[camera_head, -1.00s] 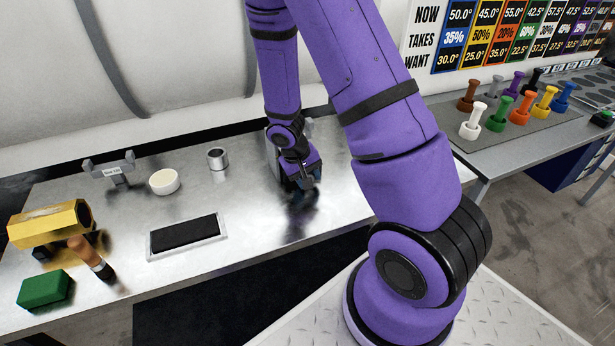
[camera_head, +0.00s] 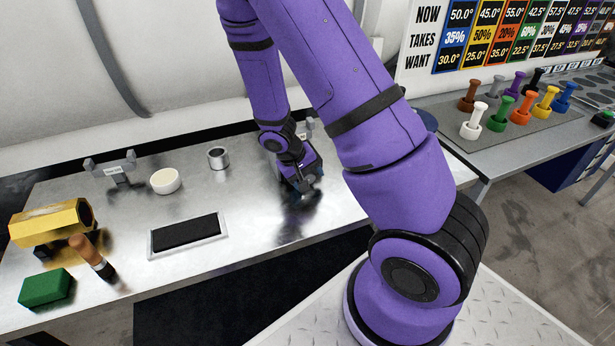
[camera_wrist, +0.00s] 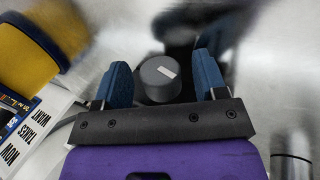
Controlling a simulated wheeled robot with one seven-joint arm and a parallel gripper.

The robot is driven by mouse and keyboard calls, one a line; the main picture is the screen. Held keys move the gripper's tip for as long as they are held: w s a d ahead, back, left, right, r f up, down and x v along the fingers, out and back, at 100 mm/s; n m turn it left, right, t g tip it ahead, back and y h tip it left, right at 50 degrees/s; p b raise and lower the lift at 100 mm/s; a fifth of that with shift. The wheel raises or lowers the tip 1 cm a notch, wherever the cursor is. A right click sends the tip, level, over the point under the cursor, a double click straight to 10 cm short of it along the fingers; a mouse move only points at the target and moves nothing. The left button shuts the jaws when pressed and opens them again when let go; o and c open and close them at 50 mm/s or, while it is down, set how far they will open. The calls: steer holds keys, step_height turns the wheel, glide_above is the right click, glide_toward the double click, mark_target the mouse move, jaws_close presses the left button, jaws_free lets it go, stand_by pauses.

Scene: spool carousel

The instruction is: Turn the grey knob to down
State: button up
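The grey knob (camera_wrist: 159,82) shows in the wrist view as a dark round cap with a pale pointer mark near its upper right rim. My gripper (camera_wrist: 161,62) is open, with one blue finger on each side of the knob and a visible gap to each. I cannot tell how far down the fingers reach beside it. In the head view my gripper (camera_head: 304,186) is low over the steel bench (camera_head: 250,200); the knob is hidden there behind my gripper and arm.
A white bowl (camera_head: 165,181), a metal cup (camera_head: 218,158), a black-topped tray (camera_head: 186,235), a yellow tube (camera_head: 50,224), a brown-handled tool (camera_head: 92,257) and a green block (camera_head: 46,287) stand left. Coloured pegs (camera_head: 500,113) stand on the right bench. Bench between tray and gripper is clear.

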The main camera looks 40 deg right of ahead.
mark_target(308, 174)
steer(key=shift+d+y, duration=0.15)
steer(key=shift+y, duration=0.25)
steer(key=shift+d+t+y, duration=0.15)
steer(key=shift+t+y, duration=0.55)
steer(key=shift+y, duration=1.1)
step_height(308, 174, up, 11)
steer(key=shift+f, duration=0.1)
steer(key=shift+a, duration=0.2)
steer(key=shift+w+d+f, duration=0.1)
steer(key=shift+f, duration=0.1)
